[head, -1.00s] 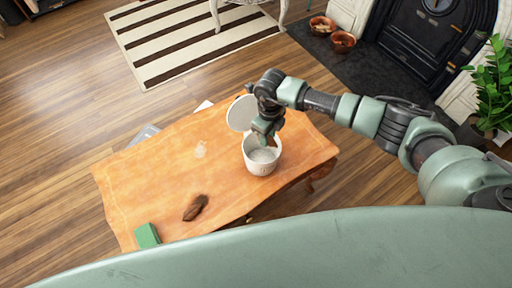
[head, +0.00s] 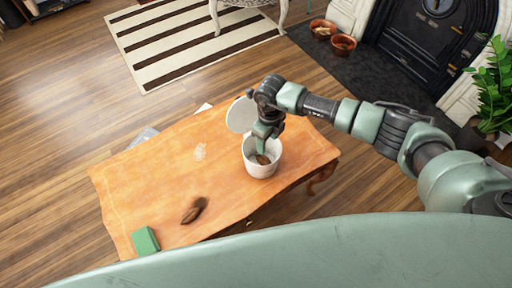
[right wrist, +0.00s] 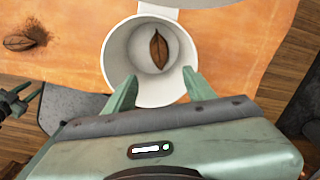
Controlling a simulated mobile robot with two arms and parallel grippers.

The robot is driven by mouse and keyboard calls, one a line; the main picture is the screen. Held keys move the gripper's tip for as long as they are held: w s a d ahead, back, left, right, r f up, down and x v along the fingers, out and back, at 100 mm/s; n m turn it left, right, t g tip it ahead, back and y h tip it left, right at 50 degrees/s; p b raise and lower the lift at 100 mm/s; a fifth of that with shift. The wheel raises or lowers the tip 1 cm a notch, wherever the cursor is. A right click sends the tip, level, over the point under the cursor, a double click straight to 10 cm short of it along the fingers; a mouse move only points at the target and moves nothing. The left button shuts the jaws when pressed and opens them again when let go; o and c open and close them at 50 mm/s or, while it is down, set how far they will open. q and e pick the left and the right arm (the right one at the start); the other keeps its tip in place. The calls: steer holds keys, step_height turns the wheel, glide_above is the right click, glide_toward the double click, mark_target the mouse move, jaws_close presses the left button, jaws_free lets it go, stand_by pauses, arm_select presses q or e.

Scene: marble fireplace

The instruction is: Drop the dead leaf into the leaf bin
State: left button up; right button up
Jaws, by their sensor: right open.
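The white leaf bin (head: 262,172) stands on the wooden table with its round lid (head: 240,115) tipped open; its rim also shows in the right wrist view (right wrist: 112,50). A brown dead leaf (right wrist: 158,48) is inside the bin, apart from my fingers. It also shows in the head view (head: 263,159). My right gripper (head: 265,135) is over the bin's mouth, pointing down, with its fingers open and empty. In the right wrist view the fingers (right wrist: 160,88) are spread across the near rim.
Another brown leaf (head: 192,213) lies on the table (head: 150,180), with a dark patch beside it. A green block (head: 146,240) lies at the table's near left corner. A potted plant (head: 490,90) stands far right. The table's middle is mostly clear.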

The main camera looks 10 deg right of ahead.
step_height(320, 180, up, 7)
steer(key=shift+r, duration=0.2)
stand_by(0.5)
